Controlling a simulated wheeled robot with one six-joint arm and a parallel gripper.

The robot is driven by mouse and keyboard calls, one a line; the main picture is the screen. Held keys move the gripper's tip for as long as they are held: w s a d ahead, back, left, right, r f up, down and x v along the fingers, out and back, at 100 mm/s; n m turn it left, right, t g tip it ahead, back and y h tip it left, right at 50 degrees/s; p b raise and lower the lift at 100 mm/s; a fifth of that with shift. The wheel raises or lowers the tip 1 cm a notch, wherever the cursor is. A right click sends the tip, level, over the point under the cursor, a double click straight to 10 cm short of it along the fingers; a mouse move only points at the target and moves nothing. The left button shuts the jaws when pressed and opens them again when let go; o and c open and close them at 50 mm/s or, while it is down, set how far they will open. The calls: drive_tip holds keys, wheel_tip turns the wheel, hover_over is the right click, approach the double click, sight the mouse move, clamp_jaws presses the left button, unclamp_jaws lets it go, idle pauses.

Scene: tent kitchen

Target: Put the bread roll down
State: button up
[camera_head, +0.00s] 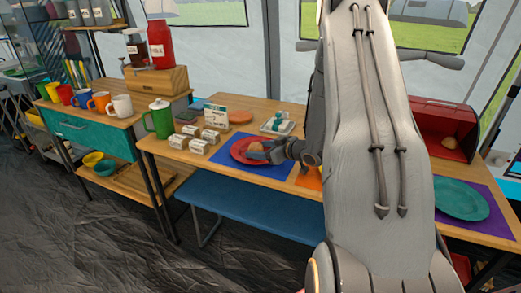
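A small brown bread roll (254,147) shows at the red plate (237,153), which sits on a blue-purple mat (226,167) on the wooden table. My gripper (260,154) reaches in from the right, low over the plate, with its fingertips at the roll. The fingers hide part of the roll. I cannot tell whether they are closed on it or whether it rests on the plate. Another bread roll (452,142) lies inside the open red bread box (437,119) at the right.
Small white boxes (191,130), a green pitcher (159,118) and a tray with teal items (278,125) stand near the plate. A teal plate (461,204) lies at the right. A blue bench (250,208) stands in front. My arm hides the table's middle.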

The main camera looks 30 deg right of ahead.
drive_tip(key=shift+r, duration=0.15)
drive_tip(key=shift+s+d+r, duration=0.1)
drive_tip(key=shift+s+r, duration=0.05)
drive_tip(key=shift+s, duration=0.1)
drive_tip(key=v, duration=1.1)
drive_tip(key=shift+s+r, duration=0.1)
drive_tip(key=shift+w+r+m+g+h, duration=0.3)
drive_tip(key=shift+w+g+h, duration=0.2)
drive_tip(key=shift+h, duration=0.5)
drive_tip(key=shift+a+r+m+g+h, duration=0.2)
drive_tip(key=shift+a+m+g+h, duration=0.1)
drive_tip(key=shift+g+h, duration=0.25)
drive_tip(key=s+a+r+m+g, duration=0.2)
drive_tip(key=s+a+g, duration=0.3)
drive_tip(key=s+a, duration=0.5)
drive_tip(key=s+a+r+m+g+h, duration=0.1)
drive_tip(key=s+a+g, duration=0.4)
drive_tip(key=s+a, duration=0.5)
drive_tip(key=s+r+m, duration=0.1)
drive_tip(key=s, duration=0.3)
drive_tip(key=shift+r+m+g, duration=0.25)
drive_tip(key=shift+m+g, duration=0.05)
drive_tip(key=shift+g, duration=0.05)
